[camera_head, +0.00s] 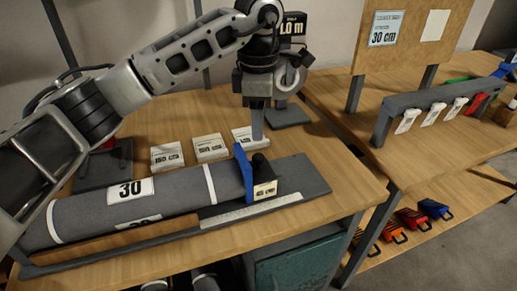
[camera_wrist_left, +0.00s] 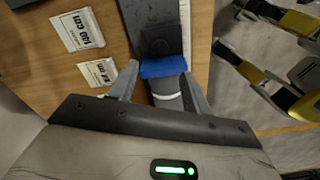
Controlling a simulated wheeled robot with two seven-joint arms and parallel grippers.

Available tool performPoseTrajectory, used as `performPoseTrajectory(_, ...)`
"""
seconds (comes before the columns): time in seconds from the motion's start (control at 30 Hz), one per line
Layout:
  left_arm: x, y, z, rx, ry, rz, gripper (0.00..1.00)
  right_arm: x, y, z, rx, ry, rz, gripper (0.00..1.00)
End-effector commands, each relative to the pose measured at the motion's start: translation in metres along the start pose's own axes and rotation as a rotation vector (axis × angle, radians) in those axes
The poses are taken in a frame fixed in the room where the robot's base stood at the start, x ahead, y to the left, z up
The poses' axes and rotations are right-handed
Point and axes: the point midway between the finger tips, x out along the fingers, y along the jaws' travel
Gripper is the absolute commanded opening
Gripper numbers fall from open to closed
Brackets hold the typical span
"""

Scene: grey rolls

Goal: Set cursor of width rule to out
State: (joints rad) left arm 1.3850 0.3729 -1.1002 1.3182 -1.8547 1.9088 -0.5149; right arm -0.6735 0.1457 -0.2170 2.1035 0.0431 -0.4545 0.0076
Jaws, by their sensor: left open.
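The width rule (camera_head: 250,211) is a pale graduated strip along the front of the dark cradle, beside a grey roll (camera_head: 90,214) labelled 30. Its cursor (camera_head: 243,172) is an upright blue plate at the roll's right end, with a black knob and a small label whose text is too small to read surely. My left gripper (camera_head: 257,137) points down just above the cursor and is open. In the left wrist view the blue cursor (camera_wrist_left: 163,68) shows between and just beyond the fingertips (camera_wrist_left: 160,72); I cannot tell whether they touch it. My right gripper is out of view.
Several white cards (camera_head: 210,147) lie behind the roll. A board with a 30 cm notice (camera_head: 386,28) and a grey rack with tags (camera_head: 405,118) stand on the right table. Coloured tools (camera_head: 411,217) lie on its lower shelf.

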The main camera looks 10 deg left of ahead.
Motion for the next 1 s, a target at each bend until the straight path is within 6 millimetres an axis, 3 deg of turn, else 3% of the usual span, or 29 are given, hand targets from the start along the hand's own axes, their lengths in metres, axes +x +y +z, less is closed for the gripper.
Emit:
performPoseTrajectory(0.2,0.047,-0.001,0.000,0.000,0.001,-0.005,0.48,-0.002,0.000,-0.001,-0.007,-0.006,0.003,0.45)
performPoseTrajectory(0.4,0.076,-0.001,0.000,0.000,-0.001,-0.003,0.48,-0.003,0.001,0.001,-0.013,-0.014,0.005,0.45)
performPoseTrajectory(0.83,0.087,0.000,0.001,0.001,-0.002,0.000,0.48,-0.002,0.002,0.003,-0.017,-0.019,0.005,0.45)
performPoseTrajectory(0.87,0.087,0.000,0.001,0.001,-0.002,0.000,0.46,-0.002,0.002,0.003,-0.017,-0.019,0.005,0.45)
performPoseTrajectory(1.0,0.087,0.000,0.001,0.001,-0.002,0.000,0.07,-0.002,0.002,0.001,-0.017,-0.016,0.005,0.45)
